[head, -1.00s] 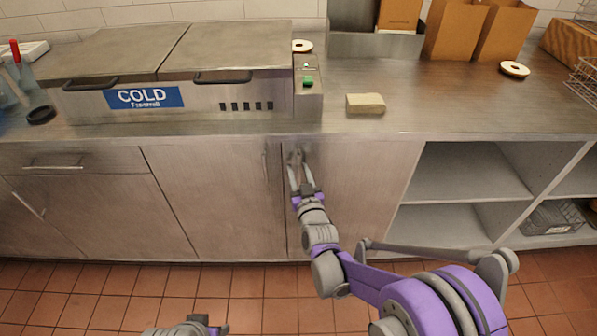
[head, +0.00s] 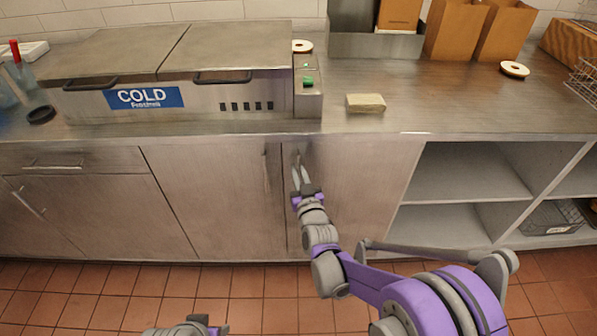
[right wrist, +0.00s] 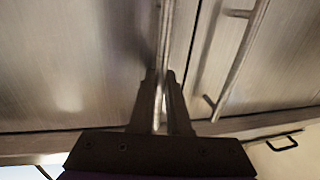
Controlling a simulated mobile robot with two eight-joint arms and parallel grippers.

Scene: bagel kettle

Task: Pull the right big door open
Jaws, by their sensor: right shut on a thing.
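The right big door (head: 365,190) is a brushed-metal cabinet door under the counter. It looks shut, flush with the cabinet front. Its upright bar handle (head: 299,158) is near its left edge and mostly hidden by my fingers. My right gripper (head: 299,176) is shut on this handle. In the right wrist view the handle (right wrist: 166,45) runs between the two fingers (right wrist: 160,105). My left gripper (head: 208,325) shows only partly at the bottom edge, and its fingers cannot be made out.
The neighbouring left door (head: 205,205) has its own bar handle (head: 266,168) close by. Open shelves (head: 465,175) are to the right. The counter (head: 450,110) overhangs above, bearing the COLD unit (head: 190,100) and a pale block (head: 366,103). The tiled floor (head: 260,300) in front is clear.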

